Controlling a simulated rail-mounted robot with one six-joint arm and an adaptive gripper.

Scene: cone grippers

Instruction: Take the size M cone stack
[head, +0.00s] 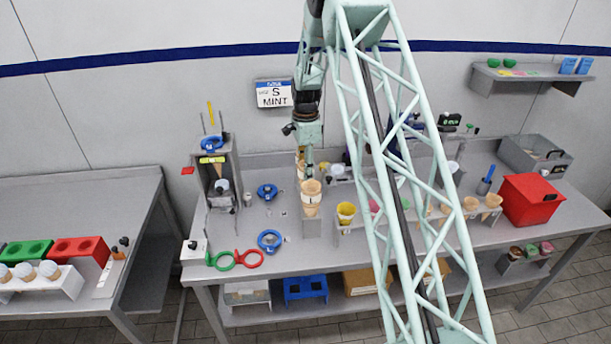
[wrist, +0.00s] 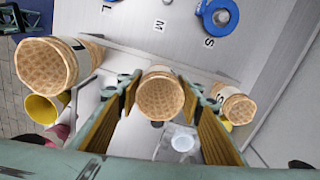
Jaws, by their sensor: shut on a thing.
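The size M cone stack (wrist: 160,97) is the middle of three waffle cone stacks in the wrist view, in line with a letter M on the table. It is between the two fingers of my gripper (wrist: 158,120), which is shut on it. The larger stack (wrist: 45,64) with an L label is to the left, and a smaller stack (wrist: 237,108) is to the right. In the head view my gripper (head: 309,170) is at the cone stacks, and a front stack (head: 311,192) shows there. The M stack cannot be told apart in that view.
A yellow cup (head: 346,212) and a rack of cones stand to the right, partly behind my arm. Blue rings (head: 268,240) lie on the table to the left. A red box (head: 531,200) is at the far right. A sign on the wall (head: 274,94) reads S MINT.

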